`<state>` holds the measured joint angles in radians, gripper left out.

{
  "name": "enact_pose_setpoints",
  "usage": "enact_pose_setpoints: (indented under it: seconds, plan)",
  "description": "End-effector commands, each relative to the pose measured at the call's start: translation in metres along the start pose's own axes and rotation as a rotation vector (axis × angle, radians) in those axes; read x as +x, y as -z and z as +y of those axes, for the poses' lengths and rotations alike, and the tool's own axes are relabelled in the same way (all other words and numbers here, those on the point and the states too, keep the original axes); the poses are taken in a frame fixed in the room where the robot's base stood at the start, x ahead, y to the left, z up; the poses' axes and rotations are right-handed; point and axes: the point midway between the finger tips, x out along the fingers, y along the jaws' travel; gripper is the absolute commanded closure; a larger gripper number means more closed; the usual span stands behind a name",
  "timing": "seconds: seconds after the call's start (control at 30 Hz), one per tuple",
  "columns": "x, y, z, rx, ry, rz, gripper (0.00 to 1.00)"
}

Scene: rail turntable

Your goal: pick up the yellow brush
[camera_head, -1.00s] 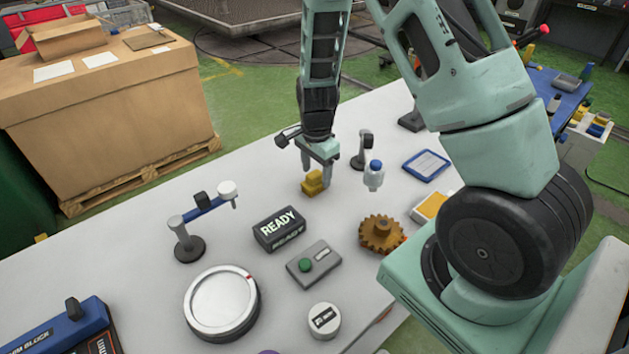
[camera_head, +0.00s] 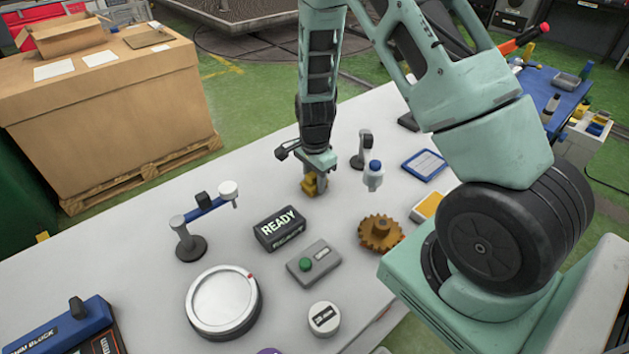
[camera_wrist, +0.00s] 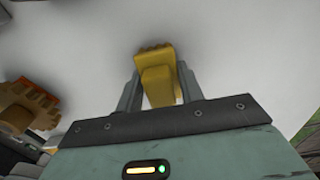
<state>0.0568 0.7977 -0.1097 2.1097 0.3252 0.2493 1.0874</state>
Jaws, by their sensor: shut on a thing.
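The yellow brush (camera_head: 309,185) is at the far side of the grey-white table (camera_head: 130,240). My gripper (camera_head: 314,184) points down over it and its fingers are shut on it. In the wrist view the brush (camera_wrist: 157,78) sits between the two fingers of my gripper (camera_wrist: 158,88), with its toothed edge facing away. The fingers hide part of the brush in the head view. I cannot tell whether its underside touches the table.
A small lamp-like stand (camera_head: 364,150) with a white and blue bottle-shaped part (camera_head: 374,175) is close on the right. A READY sign (camera_head: 280,228), a brown gear (camera_head: 381,232) and a grey button box (camera_head: 314,263) stand nearer.

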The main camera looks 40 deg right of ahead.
Motion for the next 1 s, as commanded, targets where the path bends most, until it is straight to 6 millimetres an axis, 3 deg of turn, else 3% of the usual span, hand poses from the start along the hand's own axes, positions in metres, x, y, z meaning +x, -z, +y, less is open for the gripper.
enact_pose_setpoints:
  seconds: [0.17, 0.6, 1.0]
  plan:
    - [-0.014, 0.000, -0.001, -0.001, 0.004, 0.001, 0.89]
    - [-0.089, 0.000, -0.001, -0.001, 0.003, 0.001, 0.89]
    - [-0.100, 0.000, 0.000, 0.000, -0.001, 0.000, 0.89]
